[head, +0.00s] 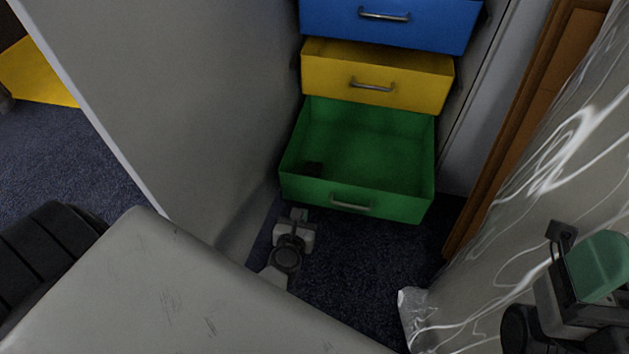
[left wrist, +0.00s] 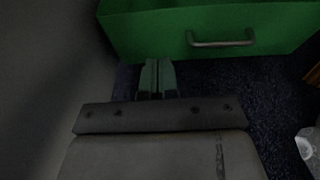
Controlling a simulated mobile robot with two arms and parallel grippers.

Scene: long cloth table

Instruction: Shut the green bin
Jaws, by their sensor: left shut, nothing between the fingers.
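The green bin (head: 360,190) is the lowest drawer of a stack in the head view. It is pulled well out, its open top facing up, with a small dark patch inside at its left. Its front with a metal handle also shows in the left wrist view (left wrist: 160,32). My left gripper (head: 298,213) is shut and empty, just in front of the bin's lower left front. In the left wrist view its fingertips (left wrist: 157,62) point at the front, left of the handle; contact cannot be told. My right gripper (head: 600,265) is at the lower right, its jaws unclear.
A yellow bin (head: 378,82) and a blue bin (head: 390,22) are above the green one, the yellow slightly out. A grey wall panel (head: 200,100) stands close on the left. A brown wooden frame (head: 520,130) and a white patterned cloth (head: 510,220) bound the right. Dark carpet (head: 350,265) lies in front.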

